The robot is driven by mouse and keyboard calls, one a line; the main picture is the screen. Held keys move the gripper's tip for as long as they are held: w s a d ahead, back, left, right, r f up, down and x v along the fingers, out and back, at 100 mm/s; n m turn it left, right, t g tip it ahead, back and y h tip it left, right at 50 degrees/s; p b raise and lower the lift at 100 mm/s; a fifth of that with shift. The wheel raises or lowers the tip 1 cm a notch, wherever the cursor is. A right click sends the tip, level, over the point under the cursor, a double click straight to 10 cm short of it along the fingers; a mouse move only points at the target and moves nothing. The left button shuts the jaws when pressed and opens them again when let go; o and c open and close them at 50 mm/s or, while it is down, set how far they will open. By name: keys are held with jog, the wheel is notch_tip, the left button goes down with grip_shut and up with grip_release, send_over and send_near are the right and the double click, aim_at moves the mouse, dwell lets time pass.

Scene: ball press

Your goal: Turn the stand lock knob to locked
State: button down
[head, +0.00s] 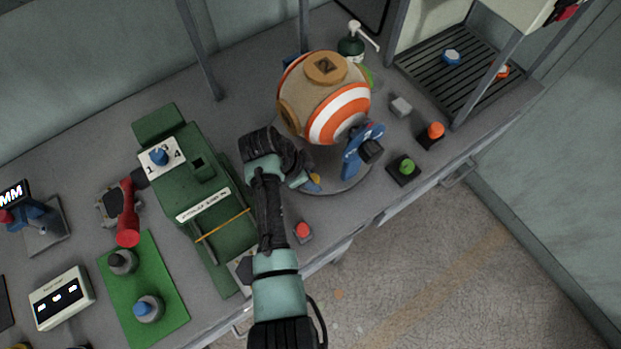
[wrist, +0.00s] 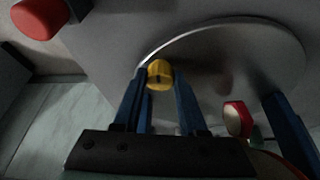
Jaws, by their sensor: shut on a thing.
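The yellow stand lock knob (wrist: 159,74) sits low at the edge of the round grey stand plate (wrist: 190,40). A dark mark shows on its face. My gripper (wrist: 160,82) is shut on the knob, with one blue finger on each side. In the head view the knob (head: 315,179) is a small yellow spot at the tips of my gripper (head: 308,182), at the near side of the stand. Above it is a large ball (head: 338,115) with orange, white and tan panels, in a blue bracket (head: 356,155). I cannot read the knob's position marks.
A red button (head: 303,230) stands close to my wrist, near the bench edge. A green button (head: 406,168) and an orange button (head: 434,132) are to the right. A green machine (head: 195,195) stands just left of my arm. A red-rimmed part (wrist: 237,118) is right of the fingers.

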jog(key=shift+m, duration=0.4)
jog(key=shift+c, duration=2.3)
grip_release()
